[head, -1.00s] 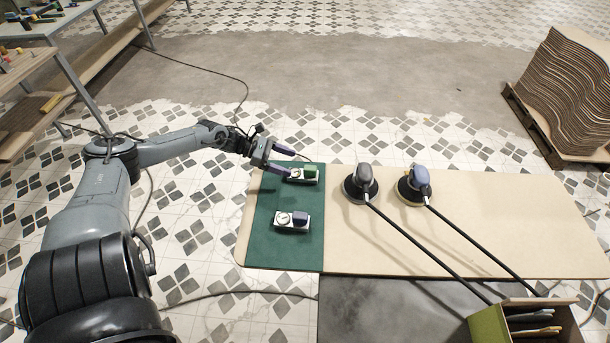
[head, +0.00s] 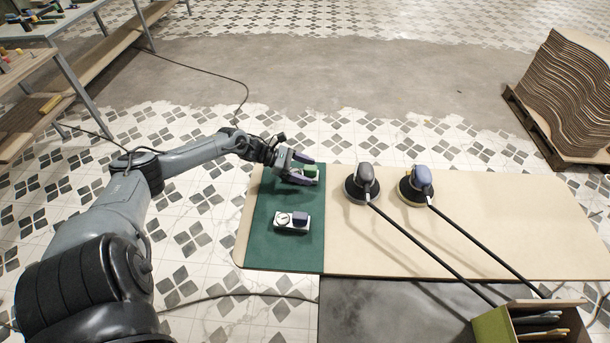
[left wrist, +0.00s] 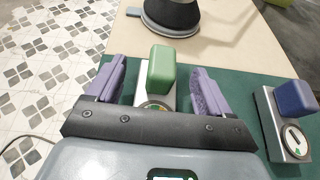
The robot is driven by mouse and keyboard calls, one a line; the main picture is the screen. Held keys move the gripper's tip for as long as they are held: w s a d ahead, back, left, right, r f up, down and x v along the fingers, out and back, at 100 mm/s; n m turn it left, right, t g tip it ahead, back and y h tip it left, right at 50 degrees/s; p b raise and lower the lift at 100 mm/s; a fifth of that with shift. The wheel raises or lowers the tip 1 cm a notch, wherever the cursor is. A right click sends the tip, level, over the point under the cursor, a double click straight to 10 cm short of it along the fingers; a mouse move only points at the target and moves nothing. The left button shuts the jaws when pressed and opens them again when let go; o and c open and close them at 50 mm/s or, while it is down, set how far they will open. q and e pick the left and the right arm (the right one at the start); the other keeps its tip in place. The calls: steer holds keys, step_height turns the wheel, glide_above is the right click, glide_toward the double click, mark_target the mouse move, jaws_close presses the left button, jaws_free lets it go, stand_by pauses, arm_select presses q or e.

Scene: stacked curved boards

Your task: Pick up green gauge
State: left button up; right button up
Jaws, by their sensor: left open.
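The green gauge (head: 311,171) sits on the far part of the dark green mat (head: 262,240). In the left wrist view its green block (left wrist: 161,70) stands on a pale base with a round dial, partly hidden by my gripper. My left gripper (head: 304,168) is open, with its purple fingers on either side of the green gauge; in the left wrist view (left wrist: 160,88) gaps show between the block and both fingers. A second gauge with a purple-blue block (head: 299,218) lies nearer on the mat and also shows in the left wrist view (left wrist: 294,98). My right gripper is not in view.
Two sanders with long black hoses, a grey one (head: 362,184) and a blue one (head: 416,185), stand on the beige table (head: 500,215) right of the mat. A green-sided box (head: 492,328) sits at the front right. Stacked curved boards (head: 570,95) stand beyond.

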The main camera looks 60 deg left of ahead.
arm_select(q)
steer(key=shift+c, duration=0.5)
steer(key=c, duration=1.2)
